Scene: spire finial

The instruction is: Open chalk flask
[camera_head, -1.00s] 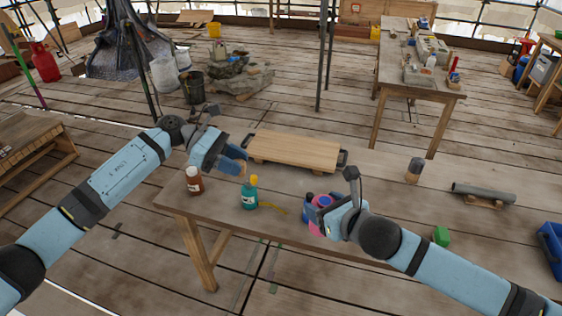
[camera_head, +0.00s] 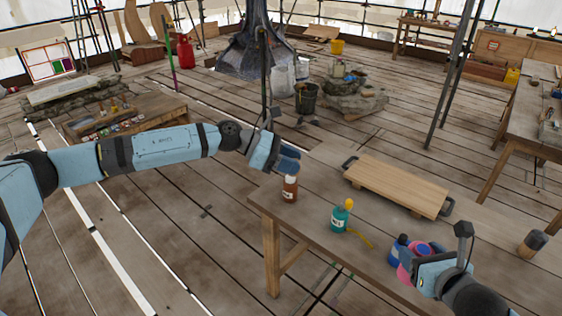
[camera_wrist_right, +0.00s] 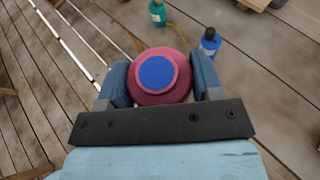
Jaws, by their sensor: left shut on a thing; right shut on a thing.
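My right gripper (camera_wrist_right: 164,84) is shut around a round pink flask (camera_wrist_right: 171,95) with a flat blue top (camera_wrist_right: 156,73). In the head view the pink flask (camera_head: 405,274) is partly hidden behind that gripper, near the table's front edge. My left gripper (camera_head: 288,162) is at the top of a brown bottle (camera_head: 290,190) with a pale label and appears shut on it; the fingers hide the exact contact. The bottle is upright at the table's left end. No readable label shows which one is the chalk flask.
A blue bottle (camera_wrist_right: 210,42) stands close to the pink flask. A wooden board (camera_head: 398,184) with dark handles lies behind. A dark-topped jar (camera_head: 532,243) stands at right.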

